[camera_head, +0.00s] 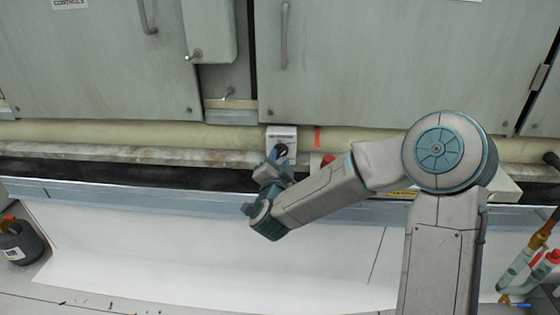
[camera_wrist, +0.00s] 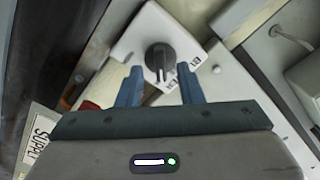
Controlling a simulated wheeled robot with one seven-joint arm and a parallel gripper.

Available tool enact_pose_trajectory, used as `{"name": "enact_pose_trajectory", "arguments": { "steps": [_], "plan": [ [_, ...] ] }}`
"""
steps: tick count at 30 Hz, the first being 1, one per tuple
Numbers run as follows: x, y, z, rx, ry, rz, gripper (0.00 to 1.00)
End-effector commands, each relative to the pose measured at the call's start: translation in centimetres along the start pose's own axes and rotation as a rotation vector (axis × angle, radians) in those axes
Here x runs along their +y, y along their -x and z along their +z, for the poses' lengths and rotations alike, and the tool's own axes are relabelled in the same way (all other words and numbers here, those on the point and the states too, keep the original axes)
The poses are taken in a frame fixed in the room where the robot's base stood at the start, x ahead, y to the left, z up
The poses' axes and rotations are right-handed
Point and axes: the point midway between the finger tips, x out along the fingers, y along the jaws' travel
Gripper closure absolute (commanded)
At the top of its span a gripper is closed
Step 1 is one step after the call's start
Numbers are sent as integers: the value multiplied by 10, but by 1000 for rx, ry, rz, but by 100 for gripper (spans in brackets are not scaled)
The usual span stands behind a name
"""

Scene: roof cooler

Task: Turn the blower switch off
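The switch is a black rotary knob (camera_wrist: 160,57) on a white plate (camera_wrist: 135,42) with dark lettering, too blurred to read fully. A pale pointer line on the knob faces toward my gripper in the wrist view. In the head view the plate (camera_head: 283,132) is fixed on the beige pipe, with the dark knob (camera_head: 281,149) at its lower edge. My gripper (camera_wrist: 160,68) is open, with one blue finger on each side of the knob's near end. I cannot tell whether the fingers touch it. It shows in the head view (camera_head: 277,163), partly hiding the plate's lower part.
Grey cabinet doors (camera_head: 390,60) with handles stand behind the pipe (camera_head: 110,133). A red part (camera_head: 327,160) sits right of my gripper. A SUPPLY label (camera_wrist: 38,137) is at left. A dark container (camera_head: 18,243) and copper fittings (camera_head: 540,235) flank the clear white surface (camera_head: 200,255).

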Motion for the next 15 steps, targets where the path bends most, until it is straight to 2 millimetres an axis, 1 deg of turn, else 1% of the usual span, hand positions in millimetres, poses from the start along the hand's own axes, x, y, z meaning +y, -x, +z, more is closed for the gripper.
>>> {"name": "enact_pose_trajectory", "arguments": {
  "steps": [1, 3, 6, 14, 15],
  "plan": [
    [1, -6, 1, -1, -3, 1, 66],
    [0, -12, 1, 0, -2, -1, 66],
    [0, -17, 1, -1, -1, -2, 66],
    [-1, -18, 0, -1, 0, -2, 66],
    [-1, -18, 0, -1, 0, -2, 69]
  ]
}}
